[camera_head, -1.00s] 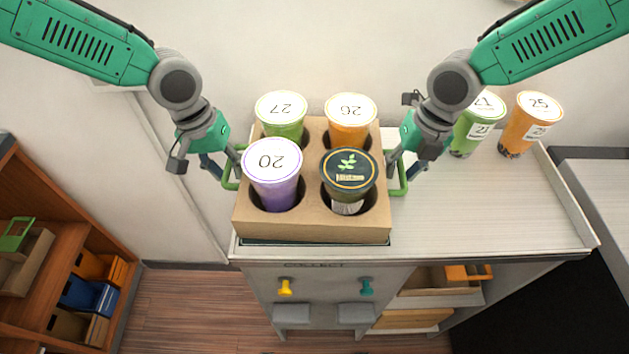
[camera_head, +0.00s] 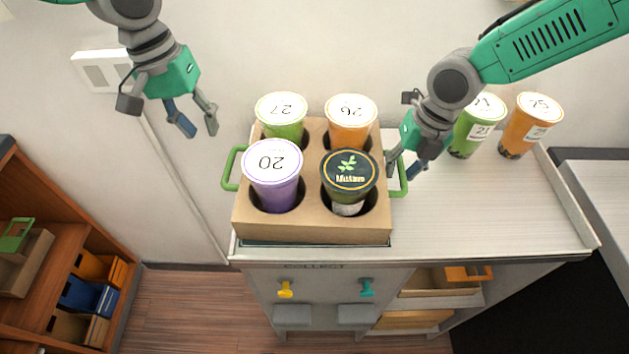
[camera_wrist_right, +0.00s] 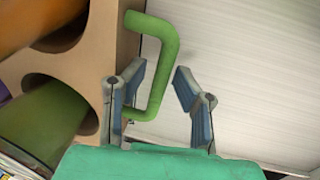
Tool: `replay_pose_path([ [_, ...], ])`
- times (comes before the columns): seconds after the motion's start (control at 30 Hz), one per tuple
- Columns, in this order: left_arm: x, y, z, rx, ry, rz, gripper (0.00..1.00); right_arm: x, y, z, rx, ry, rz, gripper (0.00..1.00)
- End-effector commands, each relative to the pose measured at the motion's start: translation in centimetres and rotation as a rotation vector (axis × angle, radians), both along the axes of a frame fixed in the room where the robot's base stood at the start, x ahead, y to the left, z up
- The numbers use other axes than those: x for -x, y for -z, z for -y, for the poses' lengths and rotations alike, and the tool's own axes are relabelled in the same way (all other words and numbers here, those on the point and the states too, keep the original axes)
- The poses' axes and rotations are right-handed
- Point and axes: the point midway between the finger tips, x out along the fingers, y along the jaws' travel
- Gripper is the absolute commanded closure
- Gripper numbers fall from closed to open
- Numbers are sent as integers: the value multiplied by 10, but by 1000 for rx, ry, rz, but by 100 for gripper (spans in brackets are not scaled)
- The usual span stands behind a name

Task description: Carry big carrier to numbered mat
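The big carrier (camera_head: 316,229) is a brown cardboard box with a green handle on each side, standing at the left end of the white counter. It holds cups marked 27 (camera_head: 282,117), 26 (camera_head: 350,120) and 20 (camera_head: 273,177), and a dark-lidded cup (camera_head: 348,180). A dark edge under the carrier may be a mat; no number shows. My left gripper (camera_head: 197,128) is open and empty, above and left of the left handle (camera_head: 231,168). My right gripper (camera_head: 405,172) is open at the right handle; in the right wrist view its fingers (camera_wrist_right: 160,98) are apart, with the handle (camera_wrist_right: 160,70) beside the left finger.
Green (camera_head: 477,126) and orange (camera_head: 529,124) cups stand at the counter's back right. The counter (camera_head: 480,205) right of the carrier is clear. Below are yellow and teal knobs and a shelf with a box (camera_head: 440,286). A wooden shelf (camera_head: 50,250) stands at the left.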

Motion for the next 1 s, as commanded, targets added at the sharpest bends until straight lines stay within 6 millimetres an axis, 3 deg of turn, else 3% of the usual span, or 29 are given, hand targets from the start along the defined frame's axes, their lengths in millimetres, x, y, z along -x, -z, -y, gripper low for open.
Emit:
replay_pose_path([
  [0.5,0,0,0,0,0,0,74,-1,-96,17,-2,3,3,74],
  [0.7,0,0,0,-1,0,-1,74,-1,-111,20,-1,-1,0,74],
  [1.0,0,0,0,-1,0,0,74,0,-113,20,0,0,0,74],
])
